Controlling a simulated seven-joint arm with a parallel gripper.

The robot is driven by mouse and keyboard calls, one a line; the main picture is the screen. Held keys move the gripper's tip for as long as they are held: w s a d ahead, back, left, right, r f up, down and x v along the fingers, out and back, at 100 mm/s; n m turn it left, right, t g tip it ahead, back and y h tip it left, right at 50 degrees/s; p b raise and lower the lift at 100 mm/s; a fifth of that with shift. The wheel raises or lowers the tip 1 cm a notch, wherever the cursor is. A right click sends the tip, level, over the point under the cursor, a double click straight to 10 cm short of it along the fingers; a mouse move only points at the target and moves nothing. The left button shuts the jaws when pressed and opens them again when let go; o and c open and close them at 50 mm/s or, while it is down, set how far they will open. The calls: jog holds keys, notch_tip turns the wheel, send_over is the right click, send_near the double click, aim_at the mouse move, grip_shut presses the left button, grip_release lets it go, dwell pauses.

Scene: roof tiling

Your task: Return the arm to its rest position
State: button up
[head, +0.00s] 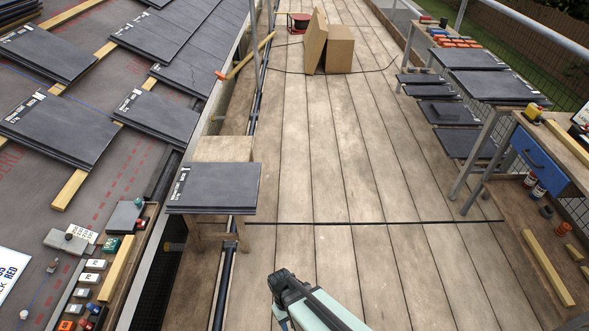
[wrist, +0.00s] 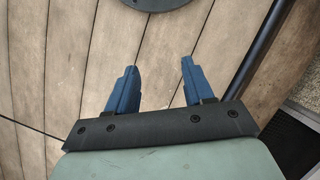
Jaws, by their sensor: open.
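My gripper shows in the wrist view (wrist: 158,80) with its two blue fingers spread apart and nothing between them. Wooden deck boards lie below the fingers. In the head view my pale green arm reaches in from the bottom edge, and its dark end (head: 283,290) is over the deck. The fingers are hardly visible there. The arm end is apart from the small stand with dark slates (head: 215,190) to its upper left.
The plank deck (head: 330,190) is mostly clear. Cardboard boxes (head: 338,50) stand at the far end. A slate rack (head: 450,112) and a blue-fronted bench (head: 540,160) line the right. The roof with slate stacks (head: 60,130) and battens is left. A dark round thing (wrist: 157,3) tops the wrist view.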

jog(key=s+d+f+m+g+y, duration=0.1)
jog(key=s+d+f+m, duration=0.1)
jog(key=s+d, duration=0.3)
jog(key=s+d+f+m+g+y, duration=0.1)
jog(key=s+d+m, duration=0.3)
jog(key=d, duration=0.8)
jog(key=shift+s+d+f+g, duration=0.4)
jog(key=shift+s+g, duration=0.3)
jog(key=shift+s, duration=0.25)
